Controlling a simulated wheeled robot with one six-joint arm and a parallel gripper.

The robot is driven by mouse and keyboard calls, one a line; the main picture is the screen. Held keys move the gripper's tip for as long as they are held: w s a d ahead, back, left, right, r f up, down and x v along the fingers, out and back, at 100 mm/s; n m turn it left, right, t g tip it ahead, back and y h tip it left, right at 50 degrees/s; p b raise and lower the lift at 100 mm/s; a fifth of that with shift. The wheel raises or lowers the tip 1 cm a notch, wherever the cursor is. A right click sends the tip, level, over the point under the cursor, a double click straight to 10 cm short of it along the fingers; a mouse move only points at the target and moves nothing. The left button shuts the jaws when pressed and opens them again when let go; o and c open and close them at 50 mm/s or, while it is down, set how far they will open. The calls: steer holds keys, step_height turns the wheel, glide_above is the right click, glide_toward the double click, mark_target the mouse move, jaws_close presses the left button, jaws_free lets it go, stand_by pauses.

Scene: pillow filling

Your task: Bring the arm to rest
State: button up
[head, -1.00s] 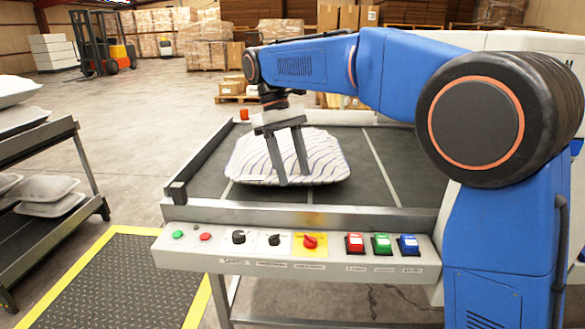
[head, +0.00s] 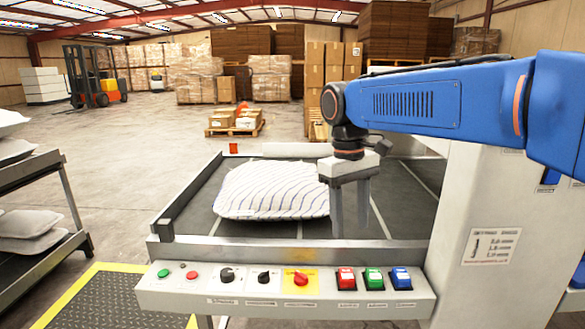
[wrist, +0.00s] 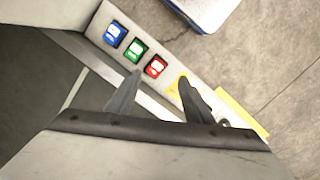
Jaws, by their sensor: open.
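My gripper (head: 350,215) hangs from my blue arm above the right part of the dark machine bed, with its fingers pointing down. It is open and empty. A striped white pillow (head: 272,190) lies on the bed to the left of the gripper, apart from it. In the wrist view my two fingers (wrist: 158,100) show spread, with the machine's front edge and button panel below them. The pillow is not in the wrist view.
The control panel (head: 222,292) runs along the bed's front, with red, green and blue buttons at its right. A rack (head: 70,195) with grey pillows stands at left. A yellow-edged mat (head: 95,300) lies in front. Boxes and a forklift (head: 92,80) are far behind.

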steer(key=s+d+f+m+t, duration=0.3)
steer(key=s+d+f, duration=0.4)
steer(key=s+d, duration=0.1)
steer(key=s+d+f+m+t+y, duration=0.1)
steer(key=s+d+f+m+t, duration=0.1)
steer(key=s+d+f, duration=0.5)
steer(key=s+d, duration=0.1)
steer(key=s, duration=0.3)
steer(key=shift+s+f+m+t, duration=0.15)
steer(key=shift+f+m+t, duration=0.1)
steer(key=shift+m+t, duration=0.15)
